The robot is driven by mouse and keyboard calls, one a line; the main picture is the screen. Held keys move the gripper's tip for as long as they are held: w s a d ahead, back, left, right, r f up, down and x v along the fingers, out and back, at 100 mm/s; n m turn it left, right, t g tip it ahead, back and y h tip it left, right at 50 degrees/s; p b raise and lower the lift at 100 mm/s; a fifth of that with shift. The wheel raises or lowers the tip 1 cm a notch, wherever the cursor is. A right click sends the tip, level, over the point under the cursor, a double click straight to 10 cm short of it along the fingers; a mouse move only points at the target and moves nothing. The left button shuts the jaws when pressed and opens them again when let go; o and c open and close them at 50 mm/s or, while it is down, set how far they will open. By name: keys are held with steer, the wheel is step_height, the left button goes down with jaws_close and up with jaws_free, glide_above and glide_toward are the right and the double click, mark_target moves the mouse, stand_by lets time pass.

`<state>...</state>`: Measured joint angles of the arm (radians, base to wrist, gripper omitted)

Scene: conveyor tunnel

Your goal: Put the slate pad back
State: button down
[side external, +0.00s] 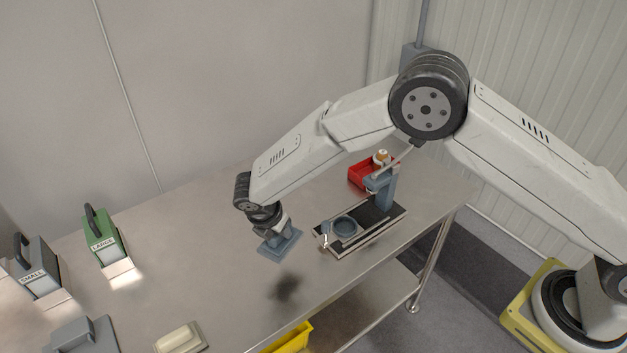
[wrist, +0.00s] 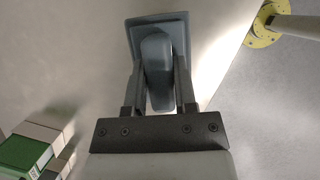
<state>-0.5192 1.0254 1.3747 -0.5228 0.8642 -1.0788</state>
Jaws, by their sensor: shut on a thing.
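The slate pad (side external: 280,248) is a blue-grey flat plate with a raised grip block on it. My gripper (side external: 272,226) is shut on that block and holds the pad in the air, with its shadow on the table below. In the wrist view the pad (wrist: 136,38) shows beyond my gripper (wrist: 158,75), with one finger on each side of the block. The pad is left of the small conveyor (side external: 362,228) and apart from it.
A green block marked LARGE (side external: 103,240), a grey block marked SMALL (side external: 40,272) and a grey handled piece (side external: 75,335) stand at left. A cream block (side external: 178,338) lies in front, near a yellow bin (side external: 288,340). A red bin (side external: 358,174) stands behind the conveyor. The middle table (side external: 190,265) is clear.

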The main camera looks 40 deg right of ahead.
mark_target(296, 229)
steer(key=d+n, duration=0.1)
steer(key=n, duration=0.1)
steer(key=d+r+n+t+y, duration=0.1)
steer(key=d+n, duration=0.1)
steer(key=d+r+n+t, duration=0.1)
steer(key=n, duration=0.1)
steer(key=shift+w+d+n+y, duration=0.25)
steer(key=shift+n+y, duration=0.15)
steer(key=shift+s+d+r+n+t+y, duration=0.2)
steer(key=shift+d+r+n+y, duration=0.3)
steer(key=shift+n, duration=0.55)
steer(key=shift+s+d+r+n+t+y, duration=0.15)
steer(key=shift+d+r+n+y, duration=0.15)
steer(key=shift+d+n, duration=0.6)
steer(key=shift+s+d+r+n+t+y, duration=0.1)
steer(key=shift+s+d+r+n+y, duration=0.2)
steer(key=shift+n, duration=0.95)
steer(key=shift+w, duration=0.1)
steer(key=w+a+f, duration=0.1)
steer(key=w+f, duration=0.2)
steer(key=w, duration=0.1)
steer(key=w+f, duration=0.2)
steer(key=w, duration=0.2)
steer(key=w+a+f, duration=0.1)
steer(key=w+f, duration=0.2)
steer(key=w, duration=0.1)
steer(key=shift+w+a+f, duration=0.3)
steer(key=shift+f, duration=0.05)
steer(key=shift+w+a+f, duration=0.1)
steer(key=shift+w+f, duration=0.3)
